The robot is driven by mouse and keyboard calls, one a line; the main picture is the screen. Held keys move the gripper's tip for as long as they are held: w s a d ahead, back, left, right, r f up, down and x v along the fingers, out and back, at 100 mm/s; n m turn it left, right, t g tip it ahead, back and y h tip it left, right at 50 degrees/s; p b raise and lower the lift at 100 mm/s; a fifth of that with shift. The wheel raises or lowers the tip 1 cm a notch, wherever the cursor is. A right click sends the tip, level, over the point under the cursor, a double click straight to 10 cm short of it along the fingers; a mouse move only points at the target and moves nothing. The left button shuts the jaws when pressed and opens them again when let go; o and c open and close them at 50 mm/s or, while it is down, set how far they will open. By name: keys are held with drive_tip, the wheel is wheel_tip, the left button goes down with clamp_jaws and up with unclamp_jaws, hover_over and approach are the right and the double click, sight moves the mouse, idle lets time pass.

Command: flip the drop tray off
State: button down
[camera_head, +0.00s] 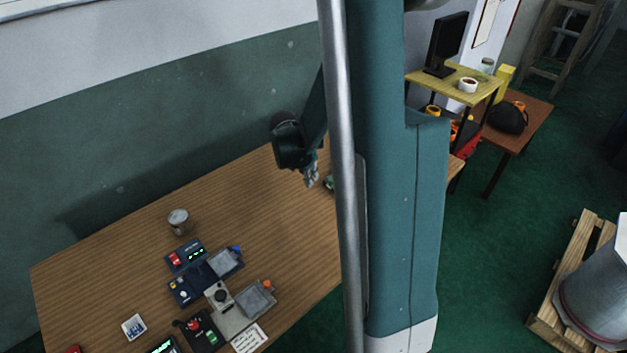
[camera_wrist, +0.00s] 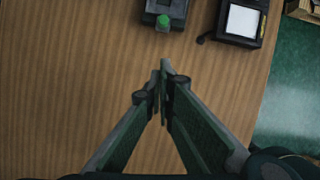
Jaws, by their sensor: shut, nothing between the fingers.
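My gripper (camera_head: 311,182) is above the far right part of the wooden table, pointing down. In the wrist view its fingertips (camera_wrist: 162,78) are together with nothing between them. Two devices carry grey square trays: a dark blue one with a tray (camera_head: 223,262) and a grey one with a tray (camera_head: 255,299) beside an orange knob (camera_head: 267,284). I cannot tell which is the drop tray or how its switch stands. My gripper is apart from both. The wrist view shows a dark box with a green knob (camera_wrist: 163,22) and a black device with a white panel (camera_wrist: 243,20).
A card (camera_head: 134,327) and a paper (camera_head: 250,338) lie near the front. Bare tabletop surrounds my gripper.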

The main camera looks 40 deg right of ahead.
sight(337, 181)
drive_tip(key=b+x, duration=0.1)
drive_tip(key=x, duration=0.8)
drive_tip(key=shift+d+f, duration=0.1)
drive_tip(key=shift+f, duration=0.15)
drive_tip(key=shift+w+d+b, duration=0.15)
drive_tip(key=shift+d+b, duration=0.2)
drive_tip(key=shift+d, duration=0.7)
drive_tip(key=shift+w+d, duration=0.2)
drive_tip(key=shift+d, duration=0.7)
drive_tip(key=shift+d, duration=0.1)
drive_tip(key=d+b, duration=0.1)
drive_tip(key=d, duration=0.6)
drive_tip(key=shift+d, duration=0.45)
drive_tip(key=shift+d+r, duration=0.1)
